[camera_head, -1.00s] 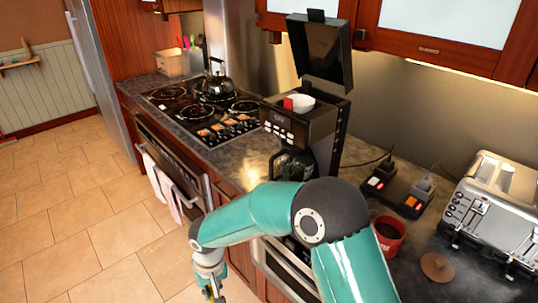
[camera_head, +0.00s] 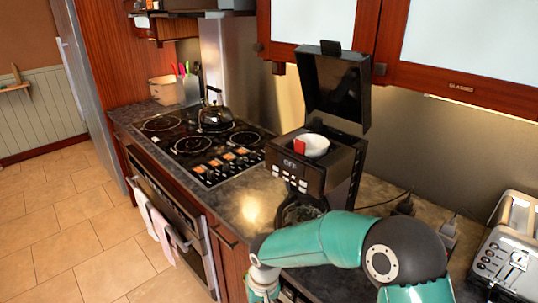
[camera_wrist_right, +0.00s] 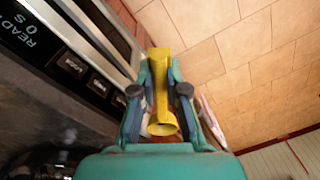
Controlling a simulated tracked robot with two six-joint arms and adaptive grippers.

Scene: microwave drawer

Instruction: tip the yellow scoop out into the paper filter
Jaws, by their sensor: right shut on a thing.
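The yellow scoop (camera_wrist_right: 161,75) is between the fingers of my right gripper (camera_wrist_right: 160,93) in the right wrist view, and the gripper is shut on it. A round opening shows at the scoop's lower end; I cannot tell what is inside. In the head view my right arm crosses the bottom right, and the scoop is not visible there. The white paper filter (camera_head: 316,147) sits in the open top of the black coffee maker (camera_head: 312,178), with a red part (camera_head: 300,147) at its left side. The gripper is well apart from the filter. My left gripper is not in view.
The coffee maker's lid (camera_head: 334,85) stands raised. A stove with a black kettle (camera_head: 215,118) is to the left. A toaster (camera_head: 508,250) is at the right edge. A microwave front (camera_wrist_right: 85,45) is close beside the gripper. Open tiled floor (camera_head: 60,220) lies to the left.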

